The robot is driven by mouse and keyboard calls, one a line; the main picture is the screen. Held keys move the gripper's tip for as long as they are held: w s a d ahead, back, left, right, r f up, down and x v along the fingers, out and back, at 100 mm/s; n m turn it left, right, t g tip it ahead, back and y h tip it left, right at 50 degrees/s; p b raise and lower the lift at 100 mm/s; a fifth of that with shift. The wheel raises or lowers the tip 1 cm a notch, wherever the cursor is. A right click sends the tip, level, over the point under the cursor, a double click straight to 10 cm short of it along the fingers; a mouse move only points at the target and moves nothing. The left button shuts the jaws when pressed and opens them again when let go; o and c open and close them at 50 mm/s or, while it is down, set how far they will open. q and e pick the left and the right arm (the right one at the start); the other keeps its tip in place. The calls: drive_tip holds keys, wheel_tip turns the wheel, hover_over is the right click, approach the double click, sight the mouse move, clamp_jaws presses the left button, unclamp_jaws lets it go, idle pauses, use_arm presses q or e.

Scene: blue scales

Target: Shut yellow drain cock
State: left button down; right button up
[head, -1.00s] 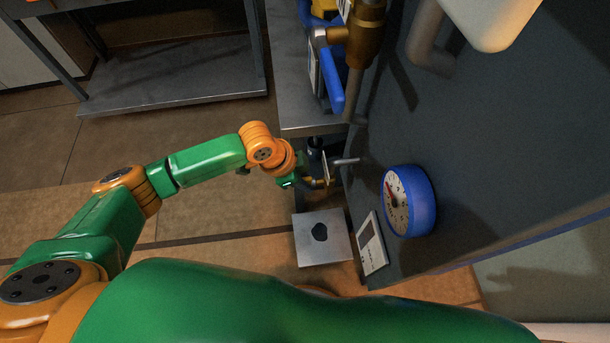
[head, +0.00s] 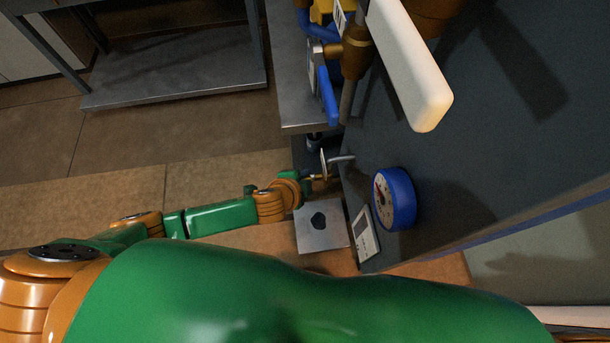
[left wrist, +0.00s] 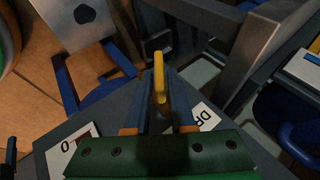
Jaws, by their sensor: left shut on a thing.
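The yellow drain cock (left wrist: 159,76) shows in the left wrist view as a narrow yellow lever between my fingers. My left gripper (left wrist: 160,92) is shut on this lever, with one finger on each side of it. In the head view my left gripper (head: 309,179) is small and low beside the dark panel, by a thin metal pipe; the cock cannot be made out clearly there. A white label (left wrist: 203,122) reading "DR" is partly hidden behind the right finger. My right gripper is not in view.
A blue-rimmed dial (head: 397,198) sticks out from the panel right of the gripper. A grey plate (head: 321,232) with a dark spot lies below. A blue-handled valve (head: 328,95) and a white bar (head: 410,70) are above. Open floor lies to the left.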

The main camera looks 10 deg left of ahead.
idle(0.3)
use_arm(q)
drive_tip(key=c, duration=0.9)
unclamp_jaws()
